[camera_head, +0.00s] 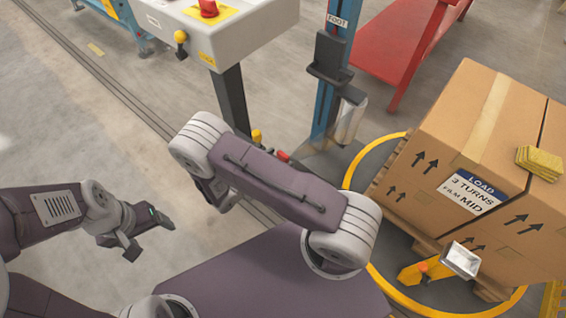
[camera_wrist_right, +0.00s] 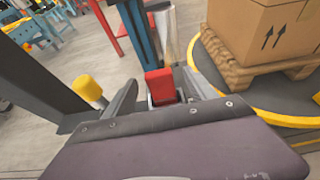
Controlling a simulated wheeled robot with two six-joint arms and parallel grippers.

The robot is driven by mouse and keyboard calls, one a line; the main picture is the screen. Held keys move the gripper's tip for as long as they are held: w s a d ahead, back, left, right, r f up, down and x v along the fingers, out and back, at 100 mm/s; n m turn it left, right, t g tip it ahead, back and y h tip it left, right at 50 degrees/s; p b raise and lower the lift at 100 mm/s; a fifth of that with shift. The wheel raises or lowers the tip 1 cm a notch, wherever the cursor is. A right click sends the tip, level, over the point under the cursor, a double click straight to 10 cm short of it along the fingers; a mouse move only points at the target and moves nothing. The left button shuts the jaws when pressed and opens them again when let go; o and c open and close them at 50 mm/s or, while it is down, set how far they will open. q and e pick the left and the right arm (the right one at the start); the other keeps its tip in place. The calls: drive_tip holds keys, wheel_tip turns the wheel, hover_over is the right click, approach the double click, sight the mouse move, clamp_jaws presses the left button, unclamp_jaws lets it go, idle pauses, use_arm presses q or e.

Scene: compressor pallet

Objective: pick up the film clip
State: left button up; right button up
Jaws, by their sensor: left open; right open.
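A red block (camera_wrist_right: 159,84), which looks like the film clip, stands in a dark holder near the foot of the blue post. A small red end (camera_head: 283,156) shows beside my right forearm in the head view. My right gripper (camera_wrist_right: 160,92) is open, its fingers to either side of the red block in the picture, and I see no grip on it. In the head view the right gripper is mostly hidden behind my arm. My left gripper (camera_head: 150,240) is open and empty, over bare floor at the left.
The blue post (camera_head: 333,70) carries a film roll (camera_head: 349,118). A boxed pallet load (camera_head: 480,150) stands on the yellow-rimmed turntable (camera_head: 383,142) at right. A yellow knob (camera_wrist_right: 88,88) is left of the right gripper. A control box (camera_head: 215,35) stands behind. Floor at left is clear.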

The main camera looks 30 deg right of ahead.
sight(282, 156)
drive_tip(key=x, duration=0.3)
drive_tip(key=shift+w+d+f+b, duration=0.1)
drive_tip(key=shift+d+f+b, duration=0.05)
drive_tip(key=shift+f+b, duration=0.15)
use_arm(q)
drive_tip(key=shift+f, duration=0.6)
use_arm(e)
drive_tip(key=shift+r, duration=0.15)
clamp_jaws()
drive_tip(key=shift+r+p, duration=0.3)
drive_tip(key=shift+r, duration=0.1)
drive_tip(key=r, duration=0.1)
drive_tip(key=r+p, duration=0.2)
drive_tip(key=r, duration=0.1)
drive_tip(key=shift+s+d+r, duration=0.1)
drive_tip(key=shift+s+d, duration=0.05)
drive_tip(key=shift+s, duration=0.25)
use_arm(q)
wheel_tip(282, 156, up, 6)
drive_tip(key=p, duration=0.3)
drive_tip(key=shift+r+p, duration=0.15)
drive_tip(key=shift+p, duration=0.25)
use_arm(e)
drive_tip(key=s+d+r, duration=0.5)
drive_tip(key=s+r, duration=0.1)
drive_tip(key=s, duration=0.3)
drive_tip(key=shift+s, duration=0.3)
